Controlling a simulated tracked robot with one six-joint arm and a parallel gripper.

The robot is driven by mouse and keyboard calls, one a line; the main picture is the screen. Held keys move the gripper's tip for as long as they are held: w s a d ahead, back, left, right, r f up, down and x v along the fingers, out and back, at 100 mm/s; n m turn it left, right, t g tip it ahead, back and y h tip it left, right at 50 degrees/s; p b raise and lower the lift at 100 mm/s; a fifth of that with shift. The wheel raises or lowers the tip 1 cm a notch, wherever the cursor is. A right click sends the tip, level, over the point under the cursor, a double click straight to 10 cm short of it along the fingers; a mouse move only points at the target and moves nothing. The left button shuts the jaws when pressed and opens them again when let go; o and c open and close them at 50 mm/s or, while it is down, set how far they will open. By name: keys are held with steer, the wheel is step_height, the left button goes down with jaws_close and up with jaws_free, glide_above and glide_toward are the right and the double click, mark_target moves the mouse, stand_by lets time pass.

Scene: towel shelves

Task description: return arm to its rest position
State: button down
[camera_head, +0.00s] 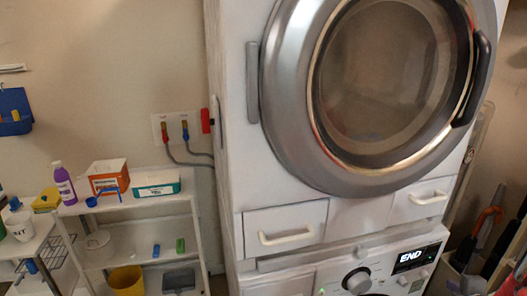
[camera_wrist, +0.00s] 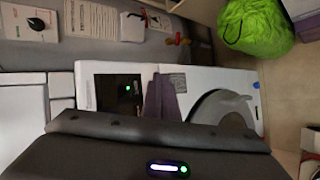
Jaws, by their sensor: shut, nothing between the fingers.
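In the wrist view two grey-purple fingers, which look like those of my gripper (camera_wrist: 163,82), stand close together above a dark body with a lit strip, probably part of me. They look shut, with nothing seen between them. A white panel with a dark window and a green light lies behind them. My arm and gripper do not show in the head view.
In the head view a stacked dryer (camera_head: 385,85) stands above a washer whose display (camera_head: 415,258) reads END. A white shelf (camera_head: 135,205) with bottles and boxes is at left. Umbrellas (camera_head: 485,225) stand at right. A green bag (camera_wrist: 257,25) lies at upper right in the wrist view.

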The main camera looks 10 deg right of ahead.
steer(key=s+a+f+m+g, duration=0.2)
steer(key=s+m+g, duration=0.1)
steer(key=s+m, duration=0.2)
steer(key=s+a+f+m+g, duration=0.1)
steer(key=s+f+m+g, duration=0.1)
steer(key=s+m+g, duration=0.3)
steer(key=a+r+m+t+y, duration=0.1)
steer(key=a+r+y, duration=0.1)
steer(key=a+r, duration=0.6)
steer(key=a+r+m+t+y, duration=0.1)
steer(key=a+r, duration=0.7)
steer(key=a, duration=1.4)
steer(key=a+r+m+t+y, duration=0.1)
steer(key=a+r+y, duration=0.1)
steer(key=a+r, duration=0.7)
steer(key=a, duration=0.6)
steer(key=shift+s+a+t+y, duration=0.25)
steer(key=shift+a+t+y, duration=0.05)
steer(key=shift+a, duration=0.1)
